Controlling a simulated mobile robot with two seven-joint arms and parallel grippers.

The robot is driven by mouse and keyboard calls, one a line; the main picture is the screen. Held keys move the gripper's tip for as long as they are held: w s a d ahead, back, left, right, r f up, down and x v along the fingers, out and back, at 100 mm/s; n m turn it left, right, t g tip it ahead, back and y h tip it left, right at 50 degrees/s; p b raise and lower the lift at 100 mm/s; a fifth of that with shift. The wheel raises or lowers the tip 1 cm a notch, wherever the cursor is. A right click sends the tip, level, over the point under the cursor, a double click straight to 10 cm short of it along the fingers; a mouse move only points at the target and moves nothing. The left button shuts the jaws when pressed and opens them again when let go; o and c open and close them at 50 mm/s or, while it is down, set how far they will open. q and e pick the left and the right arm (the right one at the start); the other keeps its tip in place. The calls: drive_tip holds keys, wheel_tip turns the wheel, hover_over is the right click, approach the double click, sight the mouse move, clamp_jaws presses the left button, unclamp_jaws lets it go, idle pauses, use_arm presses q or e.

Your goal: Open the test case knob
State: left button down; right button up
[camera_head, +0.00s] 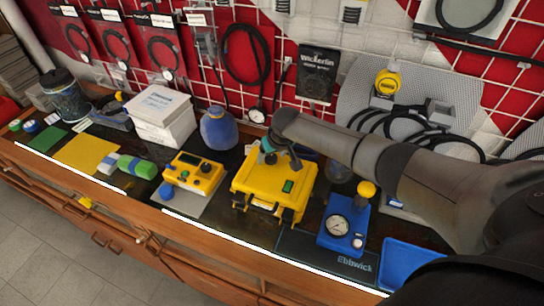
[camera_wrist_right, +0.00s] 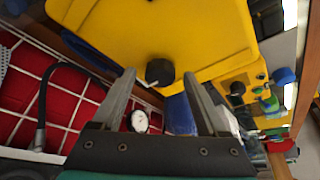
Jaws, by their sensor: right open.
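The yellow test case (camera_head: 262,187) lies shut on the bench, with a small green label on its lid and black latches at its front. My right gripper (camera_head: 280,158) is over the far part of its lid. In the right wrist view the yellow case (camera_wrist_right: 120,35) fills the top, and its black round knob (camera_wrist_right: 160,72) shows between the fingertips of my open right gripper (camera_wrist_right: 160,78). The fingers are on either side of the knob in the picture; I cannot tell whether they touch it. In the head view the gripper mostly hides the knob. My left gripper is out of view.
A yellow meter (camera_head: 193,173) stands left of the case. A blue gauge block (camera_head: 343,225) with a yellow knob is at its right, near a blue tray (camera_head: 412,262). A blue round container (camera_head: 218,128) is behind left. A red grid wall with hanging hoses closes the back.

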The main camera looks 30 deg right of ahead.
drive_tip(key=shift+f, duration=0.2)
drive_tip(key=shift+c, duration=0.3)
clamp_jaws()
idle(0.3)
